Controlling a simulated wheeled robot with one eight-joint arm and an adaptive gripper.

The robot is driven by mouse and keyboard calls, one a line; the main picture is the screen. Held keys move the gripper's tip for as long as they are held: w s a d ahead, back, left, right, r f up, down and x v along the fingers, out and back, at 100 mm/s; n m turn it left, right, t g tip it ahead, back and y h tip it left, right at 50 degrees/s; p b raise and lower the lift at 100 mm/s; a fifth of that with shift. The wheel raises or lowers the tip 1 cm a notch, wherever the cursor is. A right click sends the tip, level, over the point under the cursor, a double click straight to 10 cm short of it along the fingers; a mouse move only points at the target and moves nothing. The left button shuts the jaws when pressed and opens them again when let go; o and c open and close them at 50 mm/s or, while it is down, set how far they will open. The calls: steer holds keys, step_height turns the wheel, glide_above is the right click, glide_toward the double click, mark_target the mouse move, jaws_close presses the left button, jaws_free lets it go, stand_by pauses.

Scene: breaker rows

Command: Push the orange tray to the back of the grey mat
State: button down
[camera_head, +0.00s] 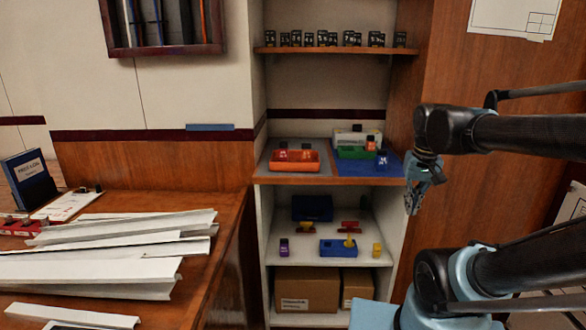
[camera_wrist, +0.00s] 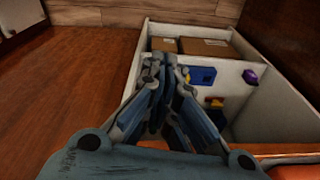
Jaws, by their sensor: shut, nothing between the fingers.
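The orange tray (camera_head: 294,167) sits on the grey mat (camera_head: 325,172) on the left half of the middle shelf in the head view. Two small red pieces with dark tops stand in it. Some mat shows in front of the tray. My gripper (camera_head: 413,208) is in front of the shelf unit's right side, right of the tray and apart from it, pointing down. In the wrist view my gripper (camera_wrist: 166,62) has its fingers together with nothing between them. The tray cannot be made out for certain in the wrist view.
A blue mat (camera_head: 340,171) lies right of the grey mat, with a green tray (camera_head: 356,153), a white box and a blue block. An upper shelf (camera_head: 335,50) holds several dark pieces. Lower shelves hold a blue tray (camera_head: 338,249) and cardboard boxes (camera_head: 306,291). A bench with white channels stands left.

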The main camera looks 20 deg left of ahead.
steer(key=w+a+r, duration=0.4)
steer(key=a+r, duration=0.2)
steer(key=a, duration=0.2)
steer(key=n+g, duration=0.2)
glide_toward(292, 176)
steer(key=s+r, duration=0.4)
steer(key=f, duration=0.3)
steer(key=w+f, duration=0.1)
steer(key=f, duration=0.3)
steer(key=w+f, duration=0.1)
steer(key=f, duration=0.2)
steer(key=shift+w+f, duration=0.15)
steer(key=shift+f, duration=0.1)
steer(key=shift+w+a, duration=0.15)
steer(key=shift+w, duration=0.5)
steer(key=w+a, duration=0.2)
steer(key=w, duration=0.6)
steer(key=w+a, duration=0.2)
steer(key=w, duration=0.6)
steer(key=w+a, duration=0.2)
steer(key=w, duration=0.6)
